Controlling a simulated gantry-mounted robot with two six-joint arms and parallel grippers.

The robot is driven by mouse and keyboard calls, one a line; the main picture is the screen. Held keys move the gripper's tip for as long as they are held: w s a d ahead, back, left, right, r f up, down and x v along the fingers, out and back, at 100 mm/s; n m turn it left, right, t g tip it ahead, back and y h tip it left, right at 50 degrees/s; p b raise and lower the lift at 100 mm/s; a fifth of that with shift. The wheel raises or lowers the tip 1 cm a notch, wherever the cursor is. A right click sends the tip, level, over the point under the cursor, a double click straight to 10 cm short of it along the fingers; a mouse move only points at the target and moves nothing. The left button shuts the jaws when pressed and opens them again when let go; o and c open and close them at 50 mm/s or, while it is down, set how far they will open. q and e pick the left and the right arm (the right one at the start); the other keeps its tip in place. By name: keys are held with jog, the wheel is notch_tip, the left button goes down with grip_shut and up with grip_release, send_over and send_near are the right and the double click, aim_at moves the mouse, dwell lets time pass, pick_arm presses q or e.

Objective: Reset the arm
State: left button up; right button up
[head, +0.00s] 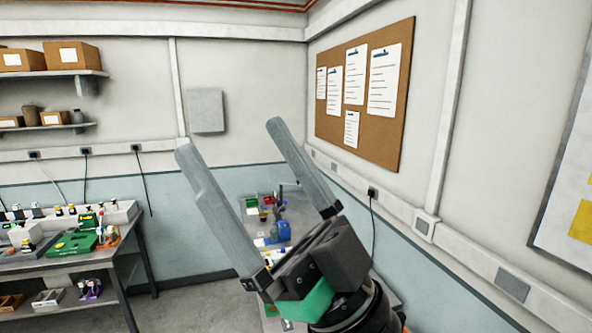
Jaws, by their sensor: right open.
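My right gripper (230,137) fills the middle of the head view. Its two long grey fingers are spread wide apart and point up and to the left. My left gripper is not in view.
A workbench (60,262) at the left carries a green device (75,243) and several small items. Another bench with small bins (252,203) and a blue item (283,230) stands behind the gripper. Shelves with boxes (70,55) and a cork board (394,120) are on the walls.

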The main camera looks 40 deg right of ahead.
jog(key=s+m+h, duration=0.1)
jog(key=h, duration=0.1)
jog(key=s+d+m+h, duration=0.1)
jog(key=m+h, duration=0.1)
jog(key=s+d+m+h, duration=0.1)
jog(key=m+h, duration=0.1)
jog(key=h, duration=0.1)
jog(key=shift+s+d+f+t, duration=0.1)
jog(key=shift+f+t, duration=0.2)
jog(key=shift+f, duration=0.1)
jog(key=shift+r, duration=0.1)
